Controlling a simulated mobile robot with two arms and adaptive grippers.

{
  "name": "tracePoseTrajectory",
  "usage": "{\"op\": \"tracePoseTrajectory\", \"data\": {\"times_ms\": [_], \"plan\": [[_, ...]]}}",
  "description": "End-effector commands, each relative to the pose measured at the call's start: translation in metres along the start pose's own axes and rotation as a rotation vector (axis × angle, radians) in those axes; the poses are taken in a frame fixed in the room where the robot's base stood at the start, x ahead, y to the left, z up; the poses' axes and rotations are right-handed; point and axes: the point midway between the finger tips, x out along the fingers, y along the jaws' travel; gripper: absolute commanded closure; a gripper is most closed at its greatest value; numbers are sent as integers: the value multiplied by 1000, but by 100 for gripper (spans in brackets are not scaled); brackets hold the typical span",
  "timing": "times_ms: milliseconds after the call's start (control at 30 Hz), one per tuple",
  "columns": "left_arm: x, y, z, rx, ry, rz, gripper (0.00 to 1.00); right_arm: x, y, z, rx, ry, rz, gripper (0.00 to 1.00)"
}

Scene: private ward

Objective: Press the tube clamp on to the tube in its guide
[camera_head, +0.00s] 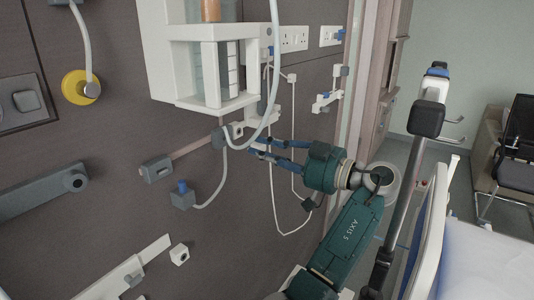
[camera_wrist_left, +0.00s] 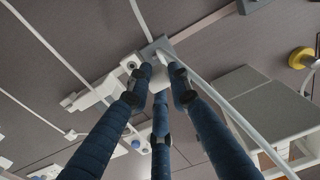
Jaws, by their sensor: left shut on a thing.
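A white tube (camera_head: 276,60) hangs from above and curves in to a pale bracket, which looks like the guide (camera_head: 237,131), right by the fingertips. The tube also shows in the wrist view (camera_wrist_left: 249,130). I cannot tell whether the clamp touches the tube. My right gripper is not in view.
A white box unit (camera_head: 196,77) is mounted just above the gripper. A blue-topped grey plug (camera_head: 183,197) with a thin tube is at lower left. Wall sockets (camera_head: 294,39) are at upper right. A bed (camera_head: 480,255) and a chair (camera_head: 512,150) stand right.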

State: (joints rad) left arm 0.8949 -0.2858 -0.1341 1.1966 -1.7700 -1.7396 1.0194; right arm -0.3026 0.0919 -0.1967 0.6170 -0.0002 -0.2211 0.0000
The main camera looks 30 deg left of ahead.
Motion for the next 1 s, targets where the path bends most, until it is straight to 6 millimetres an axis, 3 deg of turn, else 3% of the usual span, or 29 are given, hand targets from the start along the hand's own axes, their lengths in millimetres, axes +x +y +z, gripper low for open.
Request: {"op": "tracePoseTrajectory", "data": {"times_ms": [233, 433, 1000], "plan": [[0, 0, 0, 0, -1, 2, 100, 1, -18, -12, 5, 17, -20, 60], [-3, 0, 2, 3, -8, 5, 100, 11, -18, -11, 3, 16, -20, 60], [48, 1, 1, 4, -9, 4, 100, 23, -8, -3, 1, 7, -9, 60]]}}
